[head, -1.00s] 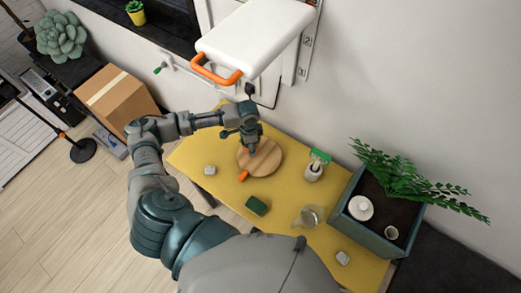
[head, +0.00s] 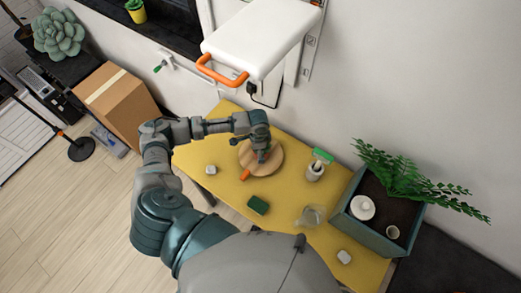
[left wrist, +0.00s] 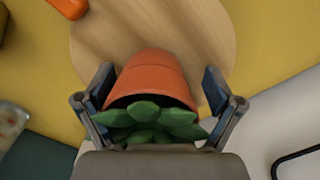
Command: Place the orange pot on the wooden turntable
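The orange pot (left wrist: 152,78) with a green leafy plant shows in the left wrist view, in front of the wooden turntable (left wrist: 205,30). The round turntable (head: 275,163) lies on the yellow table in the head view. My left gripper (head: 262,156) is over the turntable and mostly hides the pot there. In the left wrist view its fingers (left wrist: 157,72) stand on both sides of the pot, with wood showing between the fingertips and the pot wall, so it looks open. I cannot tell whether the pot's base touches the turntable. My right gripper is not in view.
An orange object (head: 245,174) lies at the turntable's near edge. A green-topped bottle (head: 317,166), a dark green block (head: 258,205), a clear glass (head: 311,215) and a planter box (head: 372,235) stand around on the yellow table (head: 215,185). A white machine hangs behind.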

